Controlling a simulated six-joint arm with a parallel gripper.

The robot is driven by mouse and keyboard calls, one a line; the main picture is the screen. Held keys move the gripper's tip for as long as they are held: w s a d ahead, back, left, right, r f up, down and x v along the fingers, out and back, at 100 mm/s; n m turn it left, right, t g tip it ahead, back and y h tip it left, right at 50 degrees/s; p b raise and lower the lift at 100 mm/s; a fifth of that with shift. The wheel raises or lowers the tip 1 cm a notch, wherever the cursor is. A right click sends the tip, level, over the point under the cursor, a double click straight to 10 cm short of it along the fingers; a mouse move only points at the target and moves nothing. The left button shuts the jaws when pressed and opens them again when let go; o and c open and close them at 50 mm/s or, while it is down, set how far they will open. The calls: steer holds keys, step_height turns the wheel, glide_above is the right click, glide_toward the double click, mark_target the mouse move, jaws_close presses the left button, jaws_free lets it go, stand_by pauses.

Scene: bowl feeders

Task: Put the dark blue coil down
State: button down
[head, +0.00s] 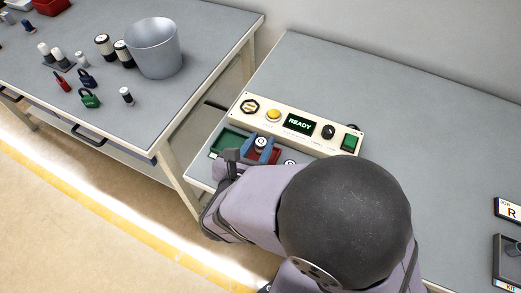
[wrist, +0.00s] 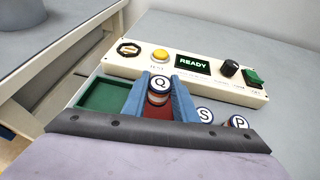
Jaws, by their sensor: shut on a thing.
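My gripper (wrist: 160,104) is shut on a small round coil marked Q (wrist: 159,84), between its two blue fingers. The coil has a white top with a dark rim; its side is mostly hidden by the fingers. It is upright over the red compartment (wrist: 157,112) of a tray at the foot of the control panel. I cannot tell whether its base touches the tray floor. In the head view the coil (head: 261,142) shows between the fingers, over the red part.
An empty green compartment (wrist: 103,95) lies left of the red one. Round pieces marked S (wrist: 205,116) and P (wrist: 238,122) stand to the right. The cream panel (wrist: 140,67) with a READY display is close behind. A grey bucket (head: 154,50) and several small items stand on the left table.

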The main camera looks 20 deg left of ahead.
mark_target(259, 154)
steer(key=shift+f, duration=1.8)
steer(key=shift+f, duration=0.1)
steer(key=shift+f+b, duration=0.15)
steer(key=shift+b, duration=0.2)
steer(key=c, duration=1.7)
jaws_free()
steer(key=shift+r, duration=0.25)
steer(key=v, duration=1.2)
